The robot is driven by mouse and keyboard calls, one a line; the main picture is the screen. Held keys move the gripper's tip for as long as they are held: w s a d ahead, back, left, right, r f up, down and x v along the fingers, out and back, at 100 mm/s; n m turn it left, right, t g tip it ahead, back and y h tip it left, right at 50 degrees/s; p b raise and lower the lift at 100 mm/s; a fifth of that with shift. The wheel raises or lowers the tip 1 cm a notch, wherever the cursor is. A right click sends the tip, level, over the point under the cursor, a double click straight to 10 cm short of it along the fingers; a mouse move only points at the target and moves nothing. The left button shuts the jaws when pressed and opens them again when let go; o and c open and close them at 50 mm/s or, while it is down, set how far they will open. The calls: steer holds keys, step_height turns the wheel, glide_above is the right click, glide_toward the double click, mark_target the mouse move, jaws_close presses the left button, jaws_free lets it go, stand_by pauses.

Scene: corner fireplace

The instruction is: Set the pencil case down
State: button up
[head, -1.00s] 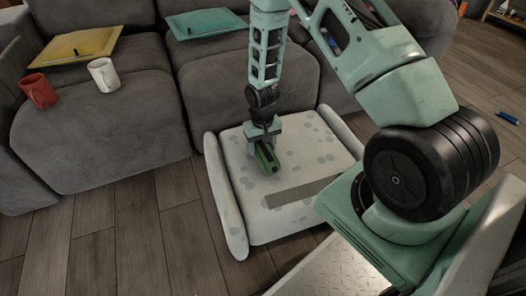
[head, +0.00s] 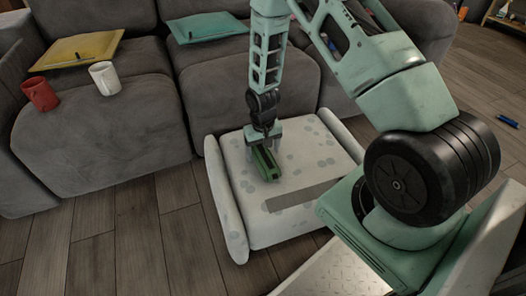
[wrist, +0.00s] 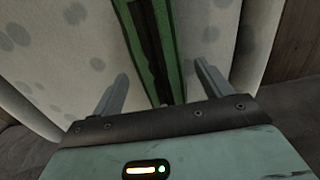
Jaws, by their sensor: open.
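The green pencil case (head: 269,167) lies on the pale spotted padded seat (head: 238,196), below my gripper (head: 265,147). In the wrist view the long green case (wrist: 176,45) with its dark middle strip runs between the two separated fingers of my gripper (wrist: 161,68). There is a visible gap on each side of the case, so the fingers are open and not clamped on it. The near end of the case is hidden behind the gripper body in the wrist view.
A grey strip (head: 302,195) lies on the seat's near side. Wooden floor (head: 140,240) is clear at front left.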

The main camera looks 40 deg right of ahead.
mark_target(263, 152)
step_height(263, 152, up, 10)
steer(key=r+p, duration=0.1)
steer(key=p, duration=0.3)
steer(key=s+a+r+n, duration=0.2)
steer(key=s+a+r, duration=0.1)
steer(key=a+r, duration=0.4)
steer(key=s+a+r+n, duration=0.2)
steer(key=a+r, duration=0.4)
steer(key=a, duration=0.2)
steer(key=s+a+r+n, duration=0.3)
steer(key=s+a+r, duration=0.1)
steer(key=s, duration=0.5)
steer(key=s+a+r+n, duration=0.3)
steer(key=s+a+r, duration=0.2)
steer(key=s, duration=0.5)
steer(key=shift+s+a+r+n+y, duration=0.2)
steer(key=shift+r+n+y, duration=0.15)
steer(key=shift+r, duration=0.3)
steer(key=shift+w+r, duration=0.1)
